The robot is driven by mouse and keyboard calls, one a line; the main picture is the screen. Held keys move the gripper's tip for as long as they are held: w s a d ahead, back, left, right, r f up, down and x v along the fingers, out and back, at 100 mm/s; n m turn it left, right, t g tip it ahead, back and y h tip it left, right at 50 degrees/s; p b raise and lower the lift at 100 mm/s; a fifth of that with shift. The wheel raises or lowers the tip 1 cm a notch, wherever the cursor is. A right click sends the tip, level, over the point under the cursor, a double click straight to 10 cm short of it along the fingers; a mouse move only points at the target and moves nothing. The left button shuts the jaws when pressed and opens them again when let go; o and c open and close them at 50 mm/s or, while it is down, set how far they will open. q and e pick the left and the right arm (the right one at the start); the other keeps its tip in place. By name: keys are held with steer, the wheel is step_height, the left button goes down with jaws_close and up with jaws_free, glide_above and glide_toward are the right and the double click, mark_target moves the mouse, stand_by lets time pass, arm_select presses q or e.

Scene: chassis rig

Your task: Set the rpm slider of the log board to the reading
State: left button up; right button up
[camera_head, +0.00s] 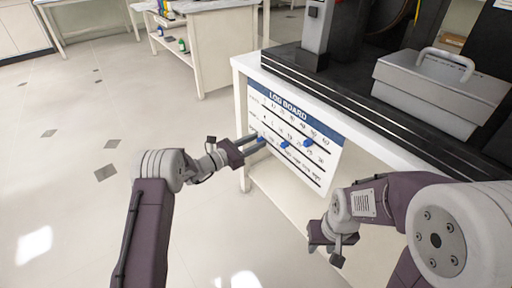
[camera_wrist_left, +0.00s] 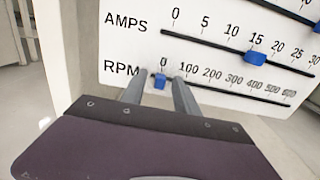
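The log board (camera_head: 258,108) is a white panel with a blue title strip and several slider tracks, hung on the bench front. The RPM slider (camera_wrist_left: 160,81) is a blue knob on the lowest scale in the left wrist view, at about 0. My left gripper (camera_head: 254,142) is at the board; in the left wrist view its fingers (camera_wrist_left: 157,86) stand apart on either side of this knob, with visible gaps. The AMPS slider (camera_wrist_left: 255,57) sits near 15. My right gripper (camera_head: 328,250) is open and empty, low in front of the bench. No RPM reading is legible.
A third blue slider (camera_head: 308,142) is on the board's top scale. A grey box with a handle (camera_head: 436,88) stands on the black bench top (camera_head: 345,84) above the board. A white side bench (camera_head: 213,52) is behind. The floor at left is clear.

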arm_select(q)
steer(key=shift+w+d+r, duration=0.1)
steer(key=shift+w+d, duration=0.05)
steer(key=shift+d, duration=0.1)
jaws_close()
stand_by(1.3)
